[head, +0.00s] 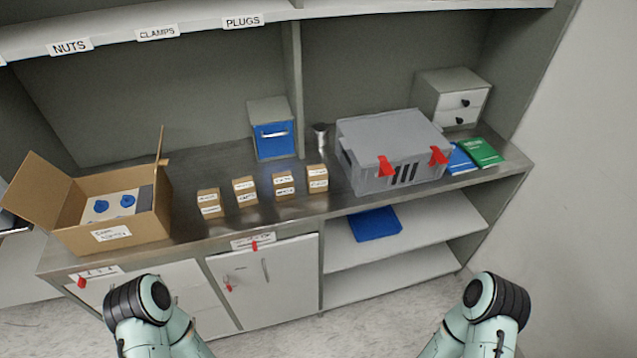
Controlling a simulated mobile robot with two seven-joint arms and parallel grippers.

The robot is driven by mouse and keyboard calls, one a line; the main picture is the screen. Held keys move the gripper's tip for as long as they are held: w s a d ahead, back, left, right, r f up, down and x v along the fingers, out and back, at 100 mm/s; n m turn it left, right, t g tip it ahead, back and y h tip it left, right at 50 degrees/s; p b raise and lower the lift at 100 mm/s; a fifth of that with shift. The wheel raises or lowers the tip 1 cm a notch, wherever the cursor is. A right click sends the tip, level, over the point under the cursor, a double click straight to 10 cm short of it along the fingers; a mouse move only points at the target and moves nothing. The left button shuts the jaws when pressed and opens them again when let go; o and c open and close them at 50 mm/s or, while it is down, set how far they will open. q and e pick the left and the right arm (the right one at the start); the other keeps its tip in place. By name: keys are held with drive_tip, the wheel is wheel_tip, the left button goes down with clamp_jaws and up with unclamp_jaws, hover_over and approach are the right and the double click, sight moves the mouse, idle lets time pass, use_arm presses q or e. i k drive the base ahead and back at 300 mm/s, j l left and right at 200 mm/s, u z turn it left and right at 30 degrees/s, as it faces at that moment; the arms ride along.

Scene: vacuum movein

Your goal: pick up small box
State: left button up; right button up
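Several small brown cardboard boxes with white labels stand in a row on the metal workbench top (190,238). From left to right I see a small box (209,203), another (244,191), a third (284,185) and the rightmost (317,179). They stand apart from each other and nothing touches them. Parts of my left and right arms show at the lower left and lower right of the head view, well in front of the bench. Neither gripper's fingers are in view.
A large open carton (112,226) stands left of the small boxes. A grey case (395,150) with red latches stands right. A shelf (190,18) overhangs the back. Floor before the bench is clear.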

sight(317, 175)
drive_tip(key=i+l, duration=0.2)
drive_tip(key=l, duration=0.15)
drive_tip(key=i+l+u, duration=0.2)
drive_tip(key=l+u, duration=0.2)
drive_tip(key=l, duration=0.15)
drive_tip(key=l+u, duration=0.2)
drive_tip(key=i+l, duration=0.05)
drive_tip(key=l, duration=0.05)
